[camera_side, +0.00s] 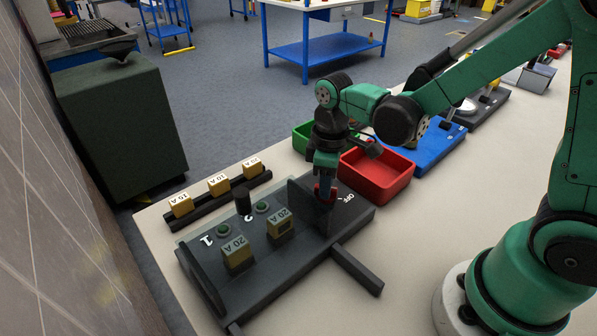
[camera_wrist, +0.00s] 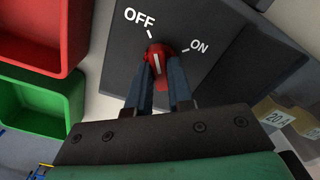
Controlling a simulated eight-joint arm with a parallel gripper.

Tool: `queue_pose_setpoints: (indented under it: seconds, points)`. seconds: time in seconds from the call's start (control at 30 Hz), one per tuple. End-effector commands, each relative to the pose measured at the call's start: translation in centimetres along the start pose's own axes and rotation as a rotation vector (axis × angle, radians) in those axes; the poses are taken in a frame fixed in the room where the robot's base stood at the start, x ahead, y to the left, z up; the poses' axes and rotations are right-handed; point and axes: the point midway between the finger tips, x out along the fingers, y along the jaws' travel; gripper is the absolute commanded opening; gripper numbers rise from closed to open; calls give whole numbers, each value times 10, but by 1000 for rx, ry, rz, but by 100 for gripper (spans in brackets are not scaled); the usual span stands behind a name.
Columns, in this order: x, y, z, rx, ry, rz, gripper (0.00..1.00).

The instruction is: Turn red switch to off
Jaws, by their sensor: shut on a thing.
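The red switch (camera_wrist: 157,56) is a round knob with a white line, on the dark panel between the printed OFF and ON marks. In the wrist view its white line points up, closer to the OFF mark than to the ON mark. My gripper (camera_wrist: 159,80) is shut on the knob, with a dark finger on each side of it. In the side view, my gripper (camera_side: 325,180) points down at the right part of the dark box (camera_side: 345,215). The red switch (camera_side: 325,194) is partly hidden there by the fingers.
An upright dark plate (camera_side: 308,207) stands just left of my gripper. Yellow 20 A blocks (camera_side: 236,252) sit on the box. A red bin (camera_side: 378,178), a green bin (camera_side: 303,135) and a blue board (camera_side: 435,145) lie behind. A dark bar (camera_side: 357,270) sticks out in front.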

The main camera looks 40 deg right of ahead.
Motion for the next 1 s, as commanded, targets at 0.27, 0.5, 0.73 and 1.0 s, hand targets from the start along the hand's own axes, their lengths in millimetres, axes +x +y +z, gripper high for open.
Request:
queue_pose_setpoints:
  seconds: [0.27, 0.5, 0.73, 1.0]
  points:
    - [0, 0, 0, -140, -1, 0, 0]
    - [0, 0, 0, -191, -1, 0, 0]
    - [0, 0, 0, -199, -1, 0, 0]
    - [0, 0, 0, -199, -1, 0, 34]
